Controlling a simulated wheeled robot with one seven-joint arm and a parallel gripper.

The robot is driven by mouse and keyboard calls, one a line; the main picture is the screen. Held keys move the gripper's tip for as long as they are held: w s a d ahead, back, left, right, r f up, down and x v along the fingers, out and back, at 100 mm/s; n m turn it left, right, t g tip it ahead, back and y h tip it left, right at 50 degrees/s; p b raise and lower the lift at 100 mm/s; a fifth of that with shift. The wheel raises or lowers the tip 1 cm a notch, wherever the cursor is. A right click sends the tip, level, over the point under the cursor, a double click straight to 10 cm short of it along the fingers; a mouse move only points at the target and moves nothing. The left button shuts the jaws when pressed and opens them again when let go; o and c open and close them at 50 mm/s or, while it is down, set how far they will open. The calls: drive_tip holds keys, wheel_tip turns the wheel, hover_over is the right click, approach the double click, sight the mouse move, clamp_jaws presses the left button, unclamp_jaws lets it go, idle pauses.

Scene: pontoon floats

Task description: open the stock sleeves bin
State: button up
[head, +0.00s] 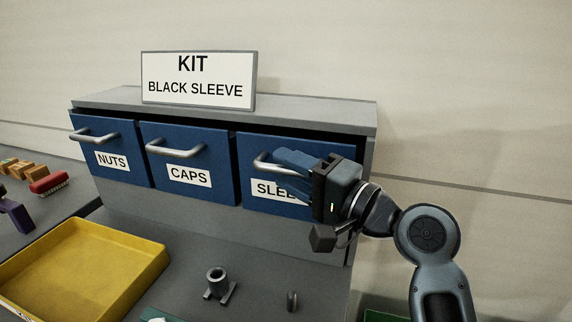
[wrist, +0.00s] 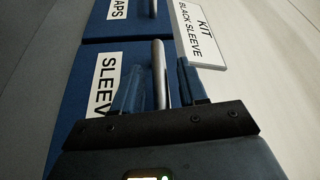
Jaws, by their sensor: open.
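The sleeves bin (head: 252,196) is a blue drawer at the right end of a grey cabinet, with a label partly hidden by my gripper. Its front looks about flush with the other two bins. Its silver bar handle (head: 262,162) shows at the left of my gripper (head: 285,163). In the wrist view, the handle (wrist: 159,70) stands between the two blue fingers of my gripper (wrist: 160,85), which are open on either side of it. I cannot tell whether either finger touches it. The sleeves label (wrist: 105,83) also shows there.
The caps bin (head: 188,158) and the nuts bin (head: 110,143) are to the left. A sign (head: 198,80) reading "KIT BLACK SLEEVE" stands on the cabinet. A yellow tray (head: 85,268), a grey fixture (head: 218,282) and a small dark part (head: 292,301) are on the worktop below.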

drive_tip(key=shift+w+a, duration=0.4)
clamp_jaws()
idle(0.4)
